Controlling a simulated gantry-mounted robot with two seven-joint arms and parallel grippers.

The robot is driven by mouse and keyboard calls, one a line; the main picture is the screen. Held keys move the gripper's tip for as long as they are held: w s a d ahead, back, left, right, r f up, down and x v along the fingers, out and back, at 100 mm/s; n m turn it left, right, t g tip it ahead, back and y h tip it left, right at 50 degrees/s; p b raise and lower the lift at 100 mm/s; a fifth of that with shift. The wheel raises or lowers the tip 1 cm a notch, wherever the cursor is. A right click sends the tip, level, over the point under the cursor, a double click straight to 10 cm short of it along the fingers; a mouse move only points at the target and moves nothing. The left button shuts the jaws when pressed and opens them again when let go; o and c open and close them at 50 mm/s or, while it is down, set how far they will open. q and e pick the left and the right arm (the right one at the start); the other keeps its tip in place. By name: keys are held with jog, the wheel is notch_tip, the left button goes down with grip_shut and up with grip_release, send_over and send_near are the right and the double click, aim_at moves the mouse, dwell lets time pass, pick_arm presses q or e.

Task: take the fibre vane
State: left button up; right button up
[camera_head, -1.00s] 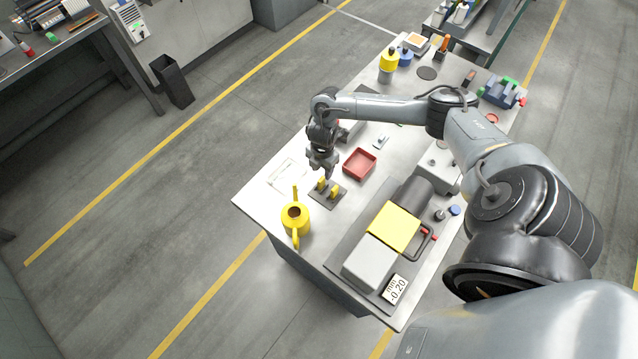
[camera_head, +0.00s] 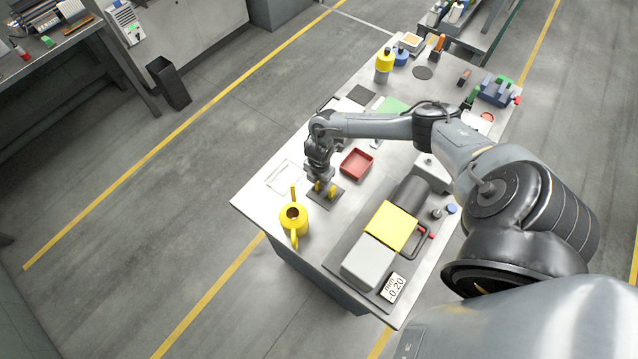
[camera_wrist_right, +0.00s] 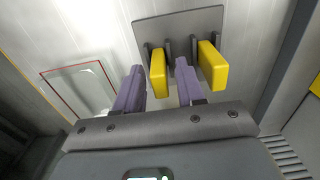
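Two upright yellow blocks, the likely fibre vane pieces, stand in slots on a dark grey plate (camera_head: 325,200) on the bench. In the right wrist view the left yellow block (camera_wrist_right: 157,74) lies between the two fingers of my right gripper (camera_wrist_right: 159,68). The other yellow block (camera_wrist_right: 213,66) stands outside the right finger. The fingers are apart, with a gap visible beside the left block; I cannot tell how deep they reach. In the head view my right gripper (camera_head: 323,184) is low over the plate and partly hides the blocks. My left gripper is not in view.
A yellow oil can (camera_head: 293,220) stands just left of the plate. A red tray (camera_head: 356,164) lies behind it. A pump with a yellow cover (camera_head: 391,227) is at the right. A white outlined card (camera_head: 283,177) lies flat at the left edge.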

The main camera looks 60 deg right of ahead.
grip_shut()
jog(key=shift+r, duration=0.15)
